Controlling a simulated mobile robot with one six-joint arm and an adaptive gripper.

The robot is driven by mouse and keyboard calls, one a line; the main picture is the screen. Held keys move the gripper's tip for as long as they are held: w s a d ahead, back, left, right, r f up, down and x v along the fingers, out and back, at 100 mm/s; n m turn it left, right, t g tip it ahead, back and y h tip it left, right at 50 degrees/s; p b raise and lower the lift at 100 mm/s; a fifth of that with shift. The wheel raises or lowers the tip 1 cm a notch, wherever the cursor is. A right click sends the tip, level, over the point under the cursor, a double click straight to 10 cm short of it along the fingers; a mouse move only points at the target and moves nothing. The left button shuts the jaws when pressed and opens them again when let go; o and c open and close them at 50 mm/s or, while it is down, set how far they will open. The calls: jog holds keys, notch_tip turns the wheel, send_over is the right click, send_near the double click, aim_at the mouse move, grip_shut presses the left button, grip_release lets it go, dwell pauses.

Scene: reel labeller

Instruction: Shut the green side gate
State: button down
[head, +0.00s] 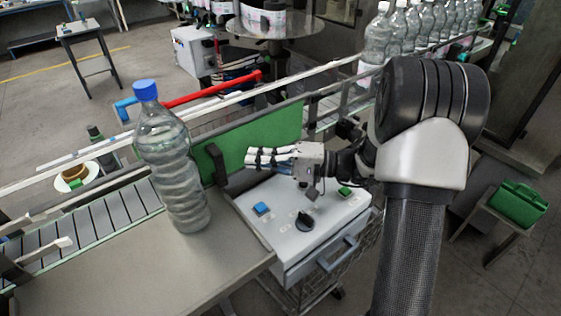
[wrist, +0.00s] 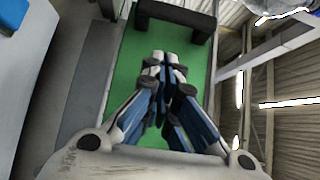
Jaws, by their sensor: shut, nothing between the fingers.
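The green side gate (head: 272,128) is an upright green panel beside the conveyor, behind the control box. A black handle (head: 216,165) stands at its left end. In the wrist view the green panel (wrist: 135,62) fills the middle, with the black handle (wrist: 176,14) at the top. My gripper (head: 250,158) is shut and empty, its fingers pointing left along the near face of the gate, short of the handle. I cannot tell whether the fingertips touch the panel, nor whether the gate is fully closed. The fingers hide part of its lower face.
A clear bottle with a blue cap (head: 172,165) stands left of the gate. The grey control box (head: 300,235) with a black knob (head: 304,222) lies below my gripper. A red bar (head: 215,90) is behind the gate. Several bottles (head: 415,28) stand at the back right.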

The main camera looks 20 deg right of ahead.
aim_at(222, 174)
jog(key=a, duration=0.2)
jog(key=s+a, duration=0.1)
jog(key=a, duration=0.1)
jog(key=shift+s+b, duration=0.1)
jog(key=shift+b, duration=0.2)
jog(key=a, duration=0.1)
jog(key=s+a+b, duration=0.1)
jog(key=a, duration=0.2)
jog(key=shift+s+a, duration=0.3)
